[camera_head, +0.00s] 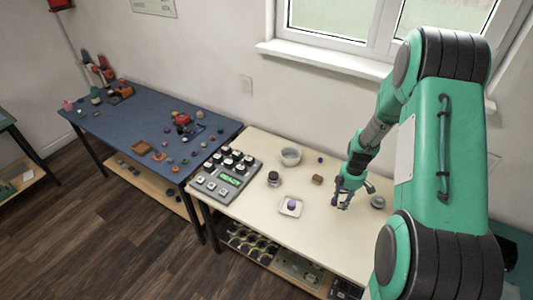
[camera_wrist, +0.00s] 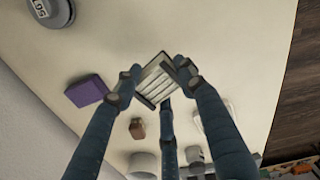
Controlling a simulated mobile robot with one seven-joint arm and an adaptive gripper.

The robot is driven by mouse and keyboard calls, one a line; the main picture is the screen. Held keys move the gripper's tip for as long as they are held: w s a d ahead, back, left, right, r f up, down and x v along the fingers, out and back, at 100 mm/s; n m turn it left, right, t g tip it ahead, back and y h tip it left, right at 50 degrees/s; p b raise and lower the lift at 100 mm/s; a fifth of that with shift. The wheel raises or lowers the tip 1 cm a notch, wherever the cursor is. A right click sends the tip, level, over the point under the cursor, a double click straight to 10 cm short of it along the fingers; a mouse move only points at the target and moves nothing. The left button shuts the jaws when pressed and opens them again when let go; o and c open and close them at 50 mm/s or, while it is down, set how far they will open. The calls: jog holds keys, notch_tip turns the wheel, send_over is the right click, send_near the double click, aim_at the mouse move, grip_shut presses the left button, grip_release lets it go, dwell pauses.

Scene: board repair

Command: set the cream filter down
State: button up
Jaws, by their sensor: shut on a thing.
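The cream filter (camera_wrist: 156,78) is a small squarish piece with pale ribs and a darker frame. My gripper (camera_wrist: 153,84) is shut on it, with fingers at its sides, and it sits tilted in the wrist view. In the head view my gripper (camera_head: 343,200) points down over the right part of the cream table (camera_head: 250,210); the filter is too small and covered there to make out clearly. Whether the filter touches the table cannot be told.
A round grey weight (camera_head: 377,202) stands right of my gripper. A brown block (camera_head: 317,179), grey bowl (camera_head: 291,157), dark-topped jar (camera_head: 273,179) and white dish (camera_head: 289,212) stand left. A purple block (camera_wrist: 88,91) lies near the fingers. The table front looks clear.

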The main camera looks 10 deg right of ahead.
jog(key=w+a+r+n, duration=0.1)
jog(key=w+a, duration=0.2)
jog(key=w, duration=1)
jog(key=w+a+r+n, duration=0.1)
jog(key=w+a, duration=0.1)
jog(key=w, duration=1.2)
jog(key=w+a+r+n+b, duration=0.2)
jog(key=w+a, duration=1.5)
jog(key=w, duration=0.2)
jog(key=shift+w, duration=0.15)
jog(key=shift+f, duration=0.15)
jog(key=shift+f+b, duration=0.55)
jog(key=shift+f, duration=2.5)
